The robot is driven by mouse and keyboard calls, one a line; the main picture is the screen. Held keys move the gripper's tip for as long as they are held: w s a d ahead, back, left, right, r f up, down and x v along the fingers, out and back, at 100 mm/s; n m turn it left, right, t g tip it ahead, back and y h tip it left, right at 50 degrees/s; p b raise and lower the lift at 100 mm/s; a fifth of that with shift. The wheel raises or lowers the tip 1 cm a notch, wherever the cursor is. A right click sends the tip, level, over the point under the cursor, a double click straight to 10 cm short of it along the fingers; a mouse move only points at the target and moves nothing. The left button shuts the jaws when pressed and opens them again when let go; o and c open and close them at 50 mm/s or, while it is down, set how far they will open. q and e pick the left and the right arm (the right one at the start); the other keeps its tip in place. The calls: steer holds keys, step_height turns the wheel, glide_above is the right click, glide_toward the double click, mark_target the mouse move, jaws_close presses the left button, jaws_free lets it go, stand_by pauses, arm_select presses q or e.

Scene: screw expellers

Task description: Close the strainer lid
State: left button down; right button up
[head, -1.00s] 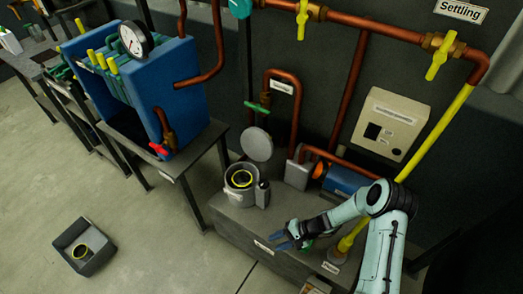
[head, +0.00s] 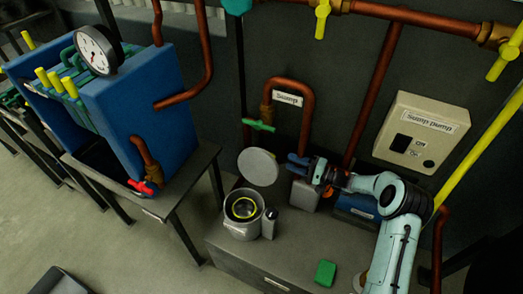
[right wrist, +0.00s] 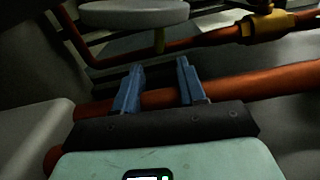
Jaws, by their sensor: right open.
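The strainer (head: 243,213) is a grey round pot with a yellow ring inside, standing on the grey bench in the head view. Its round grey lid (head: 258,167) stands raised, tilted up behind the pot. My right gripper (head: 292,163) is just right of the lid in the head view, its blue fingers pointing left toward the lid's edge. The fingers are open with nothing between them in the right wrist view (right wrist: 157,85). There, a pale grey disc that looks like the lid (right wrist: 135,14) lies beyond the fingertips, apart from them. My left gripper is not in view.
Copper pipes (head: 310,110) rise behind the lid, with a green valve handle (head: 258,125) near it. A grey pump block (head: 305,195) sits beneath my right gripper. A green block (head: 325,273) lies on the bench (head: 250,268). The blue unit (head: 130,110) stands at left.

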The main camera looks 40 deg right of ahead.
mark_target(265, 153)
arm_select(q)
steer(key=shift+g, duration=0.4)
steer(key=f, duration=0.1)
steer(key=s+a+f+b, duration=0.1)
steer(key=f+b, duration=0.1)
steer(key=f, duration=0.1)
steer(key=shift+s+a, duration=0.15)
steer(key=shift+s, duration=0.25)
arm_select(e)
steer(key=x, duration=1.1)
steer(key=shift+w+a, duration=0.2)
steer(key=shift+a, duration=0.05)
steer(key=shift+c, duration=0.3)
jaws_close()
